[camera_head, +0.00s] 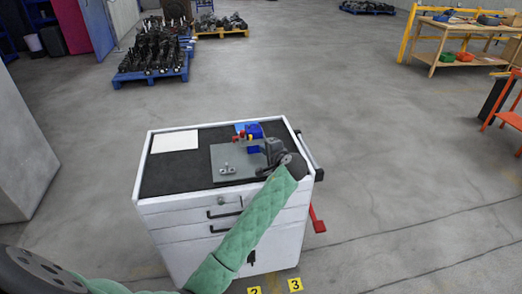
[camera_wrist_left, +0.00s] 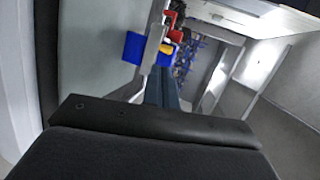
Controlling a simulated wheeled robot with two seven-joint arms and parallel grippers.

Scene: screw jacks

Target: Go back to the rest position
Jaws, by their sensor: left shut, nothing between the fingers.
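My left arm, in a green padded sleeve, reaches in from the bottom left of the head view over the right side of a white tool cart (camera_head: 180,207). Its gripper (camera_head: 264,147) is shut and empty, close to a blue part (camera_head: 254,130) with small red and yellow pieces beside it. I cannot tell whether it touches them. A grey plate (camera_head: 222,157) lies on the cart's dark top, with a small metal piece (camera_head: 228,170) on it. The blue part (camera_wrist_left: 135,47) also shows in the left wrist view. My right gripper is not in view.
A white sheet (camera_head: 175,142) lies at the cart top's back left. A blue pallet of dark parts (camera_head: 152,74) stands behind, a wooden workbench (camera_head: 456,58) at the far right, and an orange stand (camera_head: 510,118) at the right edge. The floor between is clear.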

